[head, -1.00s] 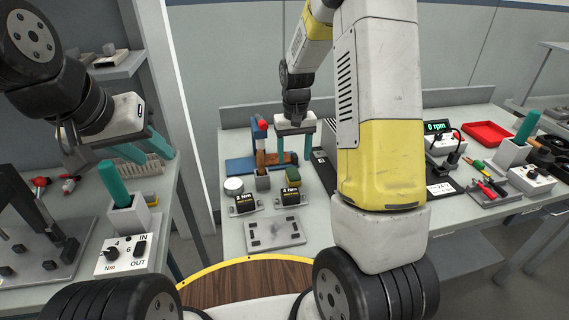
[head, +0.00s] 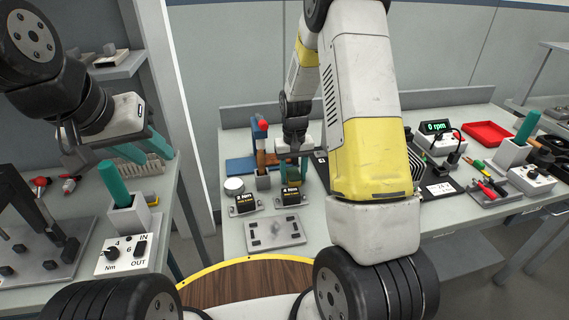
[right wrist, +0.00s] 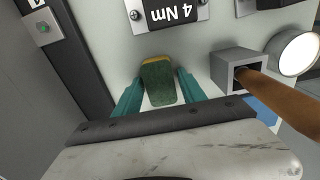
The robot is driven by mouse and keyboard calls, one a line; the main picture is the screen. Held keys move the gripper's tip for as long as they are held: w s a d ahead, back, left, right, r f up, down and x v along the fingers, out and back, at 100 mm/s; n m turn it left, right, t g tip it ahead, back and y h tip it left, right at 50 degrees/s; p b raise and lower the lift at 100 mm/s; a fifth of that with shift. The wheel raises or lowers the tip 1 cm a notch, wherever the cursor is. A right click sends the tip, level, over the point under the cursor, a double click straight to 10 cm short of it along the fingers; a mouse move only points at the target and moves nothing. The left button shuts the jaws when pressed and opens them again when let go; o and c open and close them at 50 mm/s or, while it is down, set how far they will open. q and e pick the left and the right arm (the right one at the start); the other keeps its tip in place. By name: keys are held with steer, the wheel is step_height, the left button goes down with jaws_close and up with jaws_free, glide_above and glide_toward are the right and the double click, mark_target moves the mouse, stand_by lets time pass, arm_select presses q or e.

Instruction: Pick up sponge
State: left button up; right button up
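The sponge (right wrist: 158,84), dark green with a yellow-brown end, lies on the bench between the two teal fingers of my right gripper (right wrist: 160,82) in the right wrist view. The fingers flank it with narrow gaps; contact is not visible. In the head view the right gripper (head: 293,172) points down over the sponge (head: 292,180), which is partly hidden. My left gripper (head: 118,152) hangs over the left bench with its fingers apart and nothing seen between them.
A 4 Nm block (right wrist: 168,12) and a grey holder with a brown handle (right wrist: 238,72) stand close to the sponge. A white round container (head: 234,185) is nearby. A grey plate (head: 275,233) lies in front. A black panel (head: 435,182) lies to the right.

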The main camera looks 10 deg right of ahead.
mark_target(293, 173)
jaws_close()
step_height(293, 173, up, 18)
stand_by(0.7)
steer(key=shift+c, duration=2.2)
jaws_free()
steer(key=c, duration=0.4)
